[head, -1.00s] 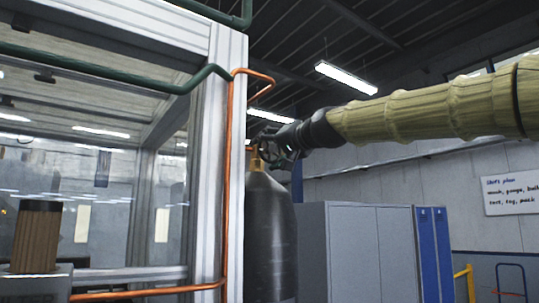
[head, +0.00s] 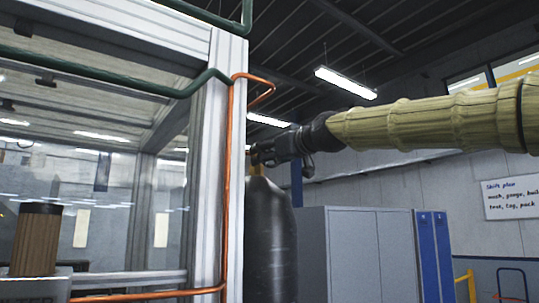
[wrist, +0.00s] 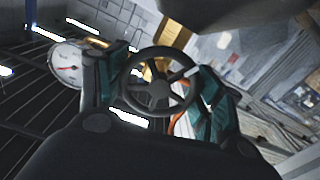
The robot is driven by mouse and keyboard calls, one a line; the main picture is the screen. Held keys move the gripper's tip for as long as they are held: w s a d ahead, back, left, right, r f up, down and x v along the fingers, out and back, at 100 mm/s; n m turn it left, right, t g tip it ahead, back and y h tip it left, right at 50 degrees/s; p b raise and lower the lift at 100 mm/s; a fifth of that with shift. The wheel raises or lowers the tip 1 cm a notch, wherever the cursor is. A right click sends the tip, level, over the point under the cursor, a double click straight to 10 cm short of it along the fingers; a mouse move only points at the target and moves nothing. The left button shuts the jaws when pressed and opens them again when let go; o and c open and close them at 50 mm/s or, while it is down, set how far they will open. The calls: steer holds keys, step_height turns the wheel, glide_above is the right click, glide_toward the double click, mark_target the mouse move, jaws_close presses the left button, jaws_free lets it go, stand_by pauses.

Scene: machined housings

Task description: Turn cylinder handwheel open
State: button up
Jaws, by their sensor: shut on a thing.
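The cylinder (head: 270,240) is dark, upright and round-shouldered, standing just right of the silver frame post, with its left side partly covered. A brass valve (head: 256,170) sits on its top. My gripper (head: 262,155) reaches in from the right at valve height. The handwheel is hidden behind it in the head view. In the wrist view, the dark spoked handwheel (wrist: 158,91) lies between the two teal-and-black fingers of my gripper (wrist: 160,95), which are shut on its rim from both sides. A round white gauge (wrist: 66,64) with a red needle shows beyond the left finger.
A silver-framed clear enclosure (head: 205,170) fills the left, close to the cylinder. An orange pipe (head: 229,200) runs down its post, and a green pipe (head: 120,82) crosses it. Grey cabinets (head: 352,250) and blue lockers (head: 434,255) stand behind on the right.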

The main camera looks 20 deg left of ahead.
steer(key=shift+f+n, duration=0.15)
steer(key=shift+n, duration=1.05)
steer(key=o, duration=1)
steer(key=shift+w, duration=0.1)
steer(key=shift+o, duration=0.2)
steer(key=shift+d, duration=0.1)
steer(key=v, duration=1.2)
